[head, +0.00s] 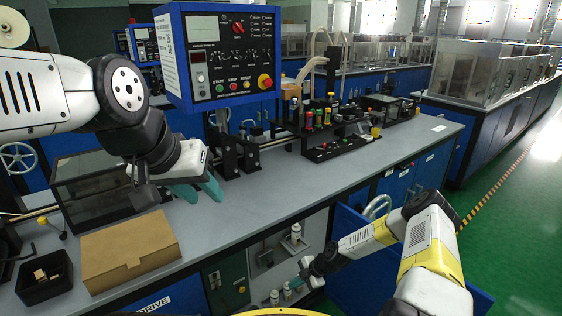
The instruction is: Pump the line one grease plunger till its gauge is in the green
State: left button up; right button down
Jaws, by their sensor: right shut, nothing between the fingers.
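My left gripper (200,190) has teal fingers spread apart. It hangs over the grey bench, left of the black stands, with nothing seen between the fingers. My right gripper (293,284) is shut and empty, low in front of the open cabinet under the bench. Small pale cylindrical parts (274,297) stand close beside its fingertips, and another pale part (295,233) stands higher in the cabinet. I cannot tell whether any of these is the line one grease plunger. Its gauge and any reading are too small to make out.
A cardboard box (128,252) and a black bin (44,279) sit on the bench's left end. A blue control box (219,55) stands above the bench. Black stands and racks with coloured spools (328,118) fill its back. The blue cabinet door (345,262) stands open beside my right arm.

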jog(key=w+d+r+m+h, duration=0.1)
jog(key=d+r+m, duration=0.15)
jog(key=r, duration=0.55)
jog(key=w+d+r+m+h, duration=0.15)
jog(key=d+r, duration=0.25)
jog(key=r, duration=0.5)
jog(key=s+d+r+m+t+h, duration=0.15)
jog(key=s+r+m, duration=0.25)
jog(key=r, duration=1)
jog(key=s+d+r+m+h, duration=0.2)
jog(key=s+r+m, duration=0.15)
jog(key=r, duration=1.15)
jog(key=s+r+m+t, duration=0.1)
jog(key=s+r+m, duration=0.4)
jog(key=s, duration=0.5)
jog(key=s+a+r+m+t+y, duration=0.1)
jog(key=s+r+m+t, duration=0.1)
jog(key=s+r+m, duration=0.4)
jog(key=s+r, duration=0.3)
jog(key=s, duration=0.2)
jog(key=shift+s+r, duration=0.15)
jog(key=shift+s, duration=0.05)
jog(key=shift+m, duration=0.25)
